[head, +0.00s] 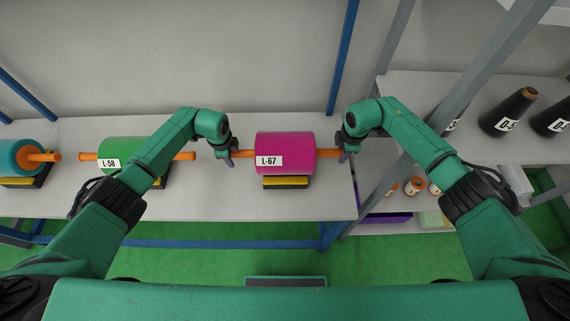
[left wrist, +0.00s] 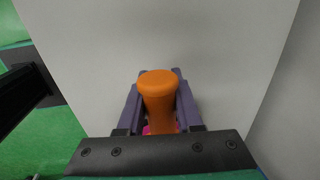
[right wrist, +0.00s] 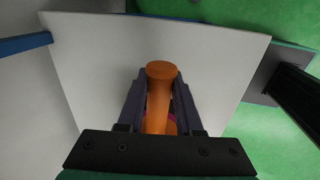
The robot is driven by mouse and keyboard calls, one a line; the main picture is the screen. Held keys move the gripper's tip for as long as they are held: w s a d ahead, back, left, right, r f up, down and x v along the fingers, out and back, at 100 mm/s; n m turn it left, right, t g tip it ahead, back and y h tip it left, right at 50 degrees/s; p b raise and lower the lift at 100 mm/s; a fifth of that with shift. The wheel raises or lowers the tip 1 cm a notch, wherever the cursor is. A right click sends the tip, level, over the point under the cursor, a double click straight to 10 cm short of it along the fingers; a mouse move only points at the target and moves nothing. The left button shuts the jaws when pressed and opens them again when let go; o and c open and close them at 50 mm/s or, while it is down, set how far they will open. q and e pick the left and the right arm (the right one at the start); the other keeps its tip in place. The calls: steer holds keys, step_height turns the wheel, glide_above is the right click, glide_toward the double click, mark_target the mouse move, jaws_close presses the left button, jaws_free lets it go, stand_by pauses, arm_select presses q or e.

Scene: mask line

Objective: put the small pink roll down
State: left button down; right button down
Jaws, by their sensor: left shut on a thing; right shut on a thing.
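The small pink roll (head: 290,146), labelled L-67, is at the middle of the shelf, level, with an orange core end sticking out on each side. A black and yellow cradle (head: 286,182) shows just under it; I cannot tell whether the roll touches it. My left gripper (head: 231,158) is shut on the left core end, which also shows between its fingers in the left wrist view (left wrist: 158,92). My right gripper (head: 344,154) is shut on the right core end, seen between its fingers in the right wrist view (right wrist: 160,85).
A green roll (head: 122,149) labelled L-58 and a teal roll (head: 14,156) sit on cradles to the left on the same white shelf (head: 225,203). A blue post (head: 343,58) stands behind. A right-hand rack (head: 408,92) holds dark cones (head: 508,113).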

arm_select(q)
steer(key=shift+s+f, duration=0.2)
steer(key=shift+f, duration=0.1)
arm_select(e)
steer(key=shift+s+f, duration=0.2)
steer(key=shift+f, duration=0.1)
arm_select(q)
steer(key=shift+f, duration=0.5)
arm_select(e)
steer(key=shift+f, duration=0.5)
arm_select(q)
steer(key=c, duration=0.9)
jaws_free()
steer(key=shift+f, duration=0.25)
arm_select(e)
steer(key=c, duration=0.9)
jaws_free()
steer(key=shift+f, duration=0.2)
arm_select(q)
steer(key=o, duration=0.3)
steer(key=shift+w, duration=0.1)
arm_select(e)
steer(key=o, duration=0.3)
steer(key=shift+w, duration=0.1)
arm_select(q)
steer(key=shift+r, duration=0.1)
arm_select(e)
steer(key=shift+r, duration=0.1)
